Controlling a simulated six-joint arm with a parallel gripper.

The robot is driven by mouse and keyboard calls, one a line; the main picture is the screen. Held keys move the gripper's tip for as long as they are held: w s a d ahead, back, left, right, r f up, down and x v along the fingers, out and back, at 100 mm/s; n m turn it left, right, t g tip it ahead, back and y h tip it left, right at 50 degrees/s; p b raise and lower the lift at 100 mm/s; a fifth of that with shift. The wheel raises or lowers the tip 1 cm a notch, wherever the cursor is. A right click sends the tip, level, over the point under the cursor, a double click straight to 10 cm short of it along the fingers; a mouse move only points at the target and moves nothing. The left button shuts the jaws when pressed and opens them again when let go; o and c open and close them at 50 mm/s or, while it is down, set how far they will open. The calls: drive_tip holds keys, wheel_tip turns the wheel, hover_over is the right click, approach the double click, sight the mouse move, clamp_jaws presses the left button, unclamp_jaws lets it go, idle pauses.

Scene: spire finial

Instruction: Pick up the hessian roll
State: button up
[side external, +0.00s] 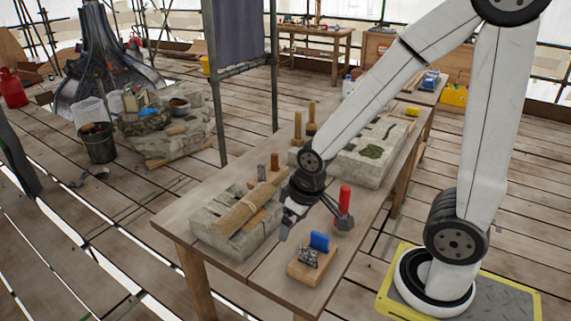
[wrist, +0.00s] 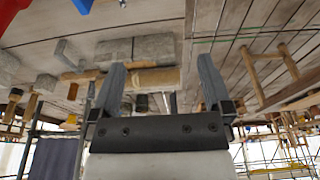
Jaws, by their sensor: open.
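The hessian roll (side external: 243,213) is a tan, tied roll lying across a grey stone block (side external: 206,228) on the near left part of the wooden table. My gripper (side external: 289,226) is above the table, just right of the roll and apart from it. In the wrist view the roll (wrist: 152,79) shows beyond and between the two fingers, partly covered by the left one. My gripper (wrist: 161,65) is open there, with nothing between its fingers.
Upright wooden-handled tools (side external: 262,172) stand behind the roll. A larger stone slab (side external: 368,153) lies farther back on the table.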

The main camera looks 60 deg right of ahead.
drive_tip(key=n+g+h, duration=0.2)
drive_tip(key=n+h, duration=1.2)
drive_tip(key=n, duration=0.4)
approach(218, 226)
drive_tip(key=x, duration=0.3)
drive_tip(key=shift+d, duration=0.1)
drive_tip(key=shift+y, duration=0.3)
drive_tip(key=shift+x, duration=3.9)
drive_tip(key=shift+r, duration=0.15)
drive_tip(key=c, duration=1.3)
